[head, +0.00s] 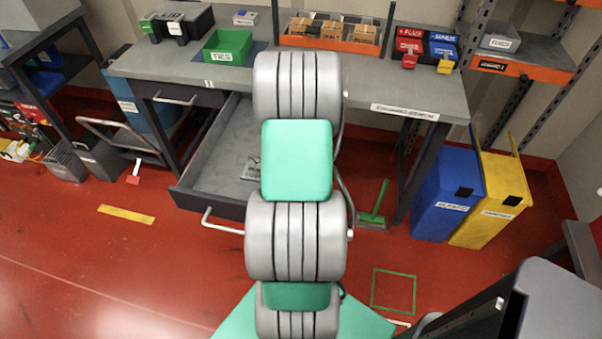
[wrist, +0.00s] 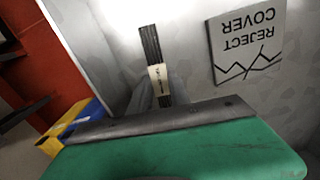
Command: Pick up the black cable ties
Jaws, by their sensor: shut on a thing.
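The black cable ties (wrist: 151,44) show in the wrist view as a narrow dark bundle with a pale printed band around it. My gripper (wrist: 159,90) is shut on the bundle near the band, and the dark strands stick out beyond the fingertips. The grey drawer surface lies behind the ties; I cannot tell whether they touch it. In the head view my arm hides both my gripper and the ties. The open drawer (head: 212,176) shows beneath the bench, to the left of my arm.
A plate marked "REJECT COVER" (wrist: 248,44) lies in the drawer beside the ties. A green bin labelled "TIES" (head: 227,46) stands on the workbench (head: 370,85). Blue (head: 446,195) and yellow (head: 497,200) waste bins stand right of the bench. Red floor is open at the left front.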

